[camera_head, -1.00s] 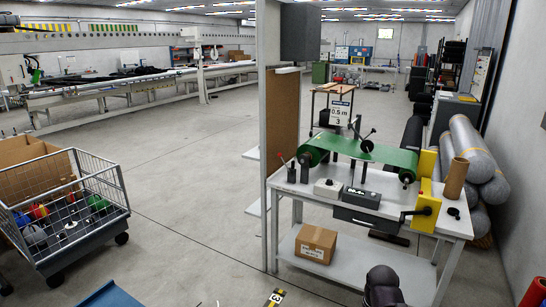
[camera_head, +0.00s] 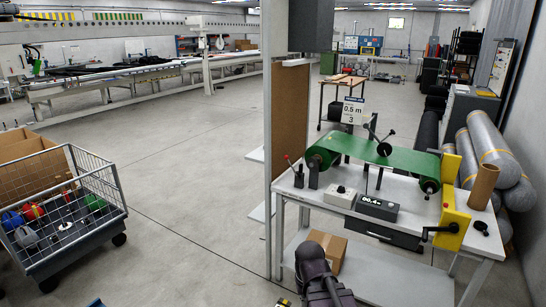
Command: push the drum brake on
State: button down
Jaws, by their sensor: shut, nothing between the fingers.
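A small lever with a red knob (camera_head: 288,159) stands on a black block (camera_head: 313,176) at the left end of the workbench, beside the roller of the green belt (camera_head: 375,154); it looks like the drum brake. The lever leans up and to the left. The dark roller end (camera_head: 317,161) sits just right of it. A dark part of my arm shows at the bottom centre, in front of the bench and below the lever. My gripper's fingers are not seen, and nothing of mine touches the lever.
The workbench (camera_head: 468,235) also carries a display box (camera_head: 377,206), a white button box (camera_head: 340,196), a yellow crank housing (camera_head: 453,225) and a cardboard tube (camera_head: 484,186). A post (camera_head: 275,120) with a brown board (camera_head: 291,115) stands left of it. A wire cart (camera_head: 70,225) is further left, with clear floor between.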

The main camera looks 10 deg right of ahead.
aim_at(298, 176)
jog(key=z, duration=0.1)
jog(key=i, duration=1.3)
jog(key=z, duration=0.5)
